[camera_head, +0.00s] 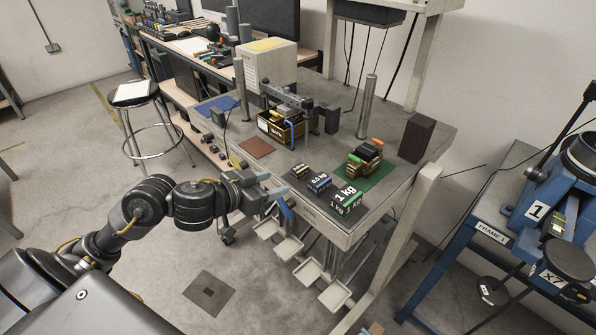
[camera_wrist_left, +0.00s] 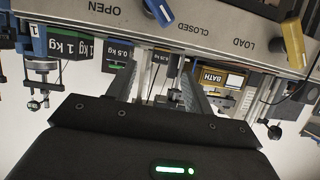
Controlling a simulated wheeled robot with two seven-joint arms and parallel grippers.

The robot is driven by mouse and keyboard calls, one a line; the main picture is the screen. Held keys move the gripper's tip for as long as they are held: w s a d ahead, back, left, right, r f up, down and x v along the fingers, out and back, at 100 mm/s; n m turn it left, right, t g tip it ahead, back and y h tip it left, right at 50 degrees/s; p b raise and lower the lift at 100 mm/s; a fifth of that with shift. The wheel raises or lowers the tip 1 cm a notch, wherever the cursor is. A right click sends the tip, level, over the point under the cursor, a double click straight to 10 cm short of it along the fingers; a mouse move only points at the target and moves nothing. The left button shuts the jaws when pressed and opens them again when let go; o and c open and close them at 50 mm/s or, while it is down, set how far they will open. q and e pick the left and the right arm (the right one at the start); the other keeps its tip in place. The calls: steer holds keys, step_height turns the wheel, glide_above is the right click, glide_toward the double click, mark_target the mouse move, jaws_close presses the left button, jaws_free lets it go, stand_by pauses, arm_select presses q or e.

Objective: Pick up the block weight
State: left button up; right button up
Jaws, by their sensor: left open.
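Dark block weights stand in a row along the front of the bench top. They are a large block marked 1 kg (camera_head: 346,196), a block marked 0.5 kg with a blue band (camera_head: 319,182) and a smaller block (camera_head: 299,171) whose marking is hard to read. My left gripper (camera_head: 283,201) is open and empty at the bench's front edge, left of the row and apart from it. In the left wrist view, the 1 kg block (camera_wrist_left: 76,47) and the 0.5 kg block (camera_wrist_left: 119,53) show left of the open fingers (camera_wrist_left: 160,92). The smallest block shows between the fingers, partly hidden.
A green mat (camera_head: 378,174) with stacked parts lies behind the 1 kg block. Posts (camera_head: 367,105) and a dark block (camera_head: 416,138) stand farther back. A blue frame (camera_head: 500,248) stands right of the bench.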

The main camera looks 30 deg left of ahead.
mark_target(295, 170)
arm_select(q)
steer(key=w, duration=0.3)
steer(key=w+d+b, duration=0.1)
steer(key=w, duration=0.1)
steer(key=shift+w, duration=0.2)
steer(key=b+x, duration=0.1)
steer(key=x, duration=0.4)
steer(key=shift+d+f, duration=0.1)
steer(key=shift+c, duration=0.4)
jaws_close()
